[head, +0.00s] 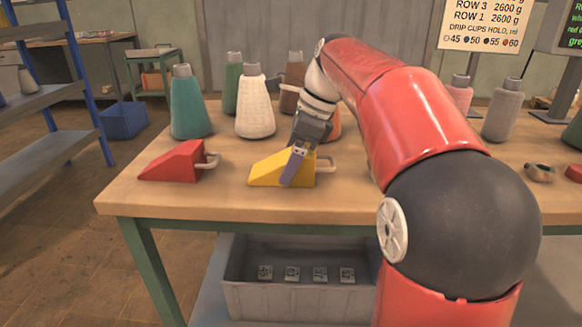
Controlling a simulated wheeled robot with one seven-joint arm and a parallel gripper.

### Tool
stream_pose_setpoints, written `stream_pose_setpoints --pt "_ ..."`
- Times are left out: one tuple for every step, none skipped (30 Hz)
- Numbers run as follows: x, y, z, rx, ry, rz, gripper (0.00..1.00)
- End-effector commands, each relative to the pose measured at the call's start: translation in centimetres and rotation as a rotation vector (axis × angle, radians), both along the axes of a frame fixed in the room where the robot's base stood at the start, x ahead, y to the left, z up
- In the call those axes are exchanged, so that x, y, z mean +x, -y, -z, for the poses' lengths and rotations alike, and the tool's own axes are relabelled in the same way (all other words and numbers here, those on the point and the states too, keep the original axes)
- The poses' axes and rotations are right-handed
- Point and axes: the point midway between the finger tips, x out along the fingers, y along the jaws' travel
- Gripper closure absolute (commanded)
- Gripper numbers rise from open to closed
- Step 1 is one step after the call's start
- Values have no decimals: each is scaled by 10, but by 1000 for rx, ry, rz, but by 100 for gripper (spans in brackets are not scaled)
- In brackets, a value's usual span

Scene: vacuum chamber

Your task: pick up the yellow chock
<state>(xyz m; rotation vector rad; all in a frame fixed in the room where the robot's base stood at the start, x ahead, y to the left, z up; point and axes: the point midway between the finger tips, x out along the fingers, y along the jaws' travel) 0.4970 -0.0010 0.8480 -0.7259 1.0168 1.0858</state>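The yellow chock (266,171) is a wedge with a pale handle on its right side. It sits on the wooden table near the front edge, its low end to the left. My gripper (295,169) reaches down to it from above and behind. One grey finger shows in front of the chock's near face, towards its taller right end. The other finger is hidden, so I cannot tell whether the fingers press on the chock. The chock appears to rest on the tabletop.
A red chock (175,163) sits to the left on the table (230,203). A green bottle (190,105), a white bottle (255,105) and others stand behind. My arm covers the table's middle. A grey bin (295,302) with several marked blocks is below.

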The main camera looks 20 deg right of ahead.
Motion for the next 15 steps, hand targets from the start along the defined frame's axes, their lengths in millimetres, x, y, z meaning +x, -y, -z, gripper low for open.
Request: stream_pose_setpoints --pt "0 0 0 0 0 0 19" --pt "0 0 0 0 0 0 23" --pt "0 0 0 0 0 0 28" --pt "0 0 0 0 0 0 32" --pt "0 0 0 0 0 0 36" --pt "0 0 0 0 0 0 41" --pt "0 0 0 0 0 0 45" --pt "0 0 0 0 0 0 49" --pt "0 0 0 0 0 0 54" --pt "0 0 0 0 0 0 58" --pt "0 0 0 0 0 0 62" --pt "0 0 0 0 0 0 67" --pt "0 0 0 0 0 0 71" --pt "0 0 -1 1 2 -1 72" --pt "0 0 -1 1 2 -1 72"
